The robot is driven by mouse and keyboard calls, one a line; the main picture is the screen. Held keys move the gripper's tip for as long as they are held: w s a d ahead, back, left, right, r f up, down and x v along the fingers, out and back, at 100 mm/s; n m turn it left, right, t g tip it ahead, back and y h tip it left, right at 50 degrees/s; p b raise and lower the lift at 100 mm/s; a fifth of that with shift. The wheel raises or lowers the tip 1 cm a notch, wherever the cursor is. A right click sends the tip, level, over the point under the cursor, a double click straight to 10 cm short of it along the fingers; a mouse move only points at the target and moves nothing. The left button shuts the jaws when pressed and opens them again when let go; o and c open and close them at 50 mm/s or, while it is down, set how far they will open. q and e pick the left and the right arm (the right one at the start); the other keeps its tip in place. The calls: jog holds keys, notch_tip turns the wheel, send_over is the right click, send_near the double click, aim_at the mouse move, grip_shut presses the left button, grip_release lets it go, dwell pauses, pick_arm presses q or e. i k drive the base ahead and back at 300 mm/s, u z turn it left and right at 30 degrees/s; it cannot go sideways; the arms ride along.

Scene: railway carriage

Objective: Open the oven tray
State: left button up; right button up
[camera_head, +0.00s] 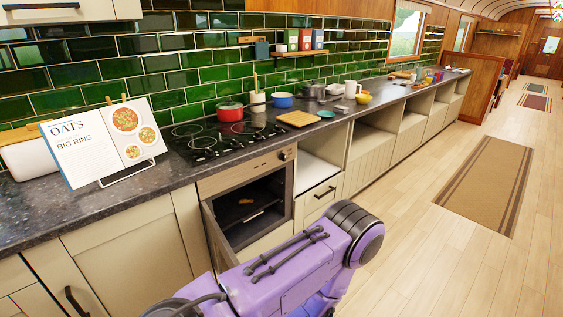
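The oven (248,205) is built into the counter below the black hob. Its door (217,243) stands open at the left side of the dark cavity. Inside, a small brown item (246,201) lies on what looks like the dark oven tray, with a thin pale edge or bar (255,216) in front. The tray seems to sit within the cavity, but it is too dark to tell how far in. A purple part of my own body covers the area below and in front of the oven. Neither gripper is in view.
A red pot (230,112) stands on the hob (205,140). A cookbook on a stand (105,140) is at the left of the counter. A cutting board (299,119) and a blue bowl (282,100) are right of the hob. Wooden floor with a brown rug (490,185) is clear at right.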

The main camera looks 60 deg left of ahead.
aim_at(245, 202)
jog(key=u, duration=0.2)
jog(key=i, duration=1.55)
jog(key=u, duration=1.25)
jog(key=i, duration=1.05)
jog(key=u, duration=0.8)
